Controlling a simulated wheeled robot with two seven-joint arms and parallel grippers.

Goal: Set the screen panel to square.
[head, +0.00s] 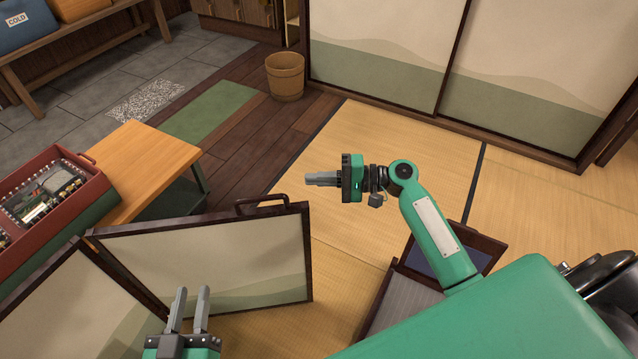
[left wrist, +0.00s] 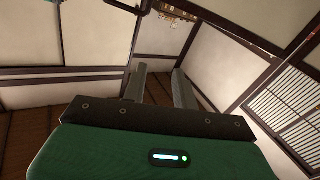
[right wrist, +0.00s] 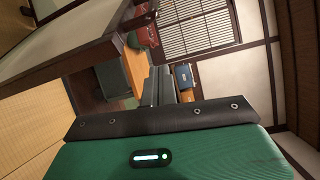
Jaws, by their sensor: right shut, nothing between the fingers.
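The folding screen has a dark-framed, cream-and-green panel (head: 215,265) with a dark handle (head: 262,203) on its top edge near the free right end. It stands upright and meets a second panel (head: 65,310) at a corner on the left. The two spread apart toward me; I cannot tell whether the corner is exactly square. My left gripper (head: 188,294) is open and empty, in front of the handled panel; its parted fingers show in the left wrist view (left wrist: 160,82). My right gripper (head: 308,180) is shut and empty, above and right of the handle, apart from it.
A wooden table (head: 155,170) with a red box (head: 85,190) stands behind the screen at left. A low dark-framed piece (head: 415,300) lies under my right arm. A wooden bucket (head: 285,78) stands by the sliding doors (head: 385,50).

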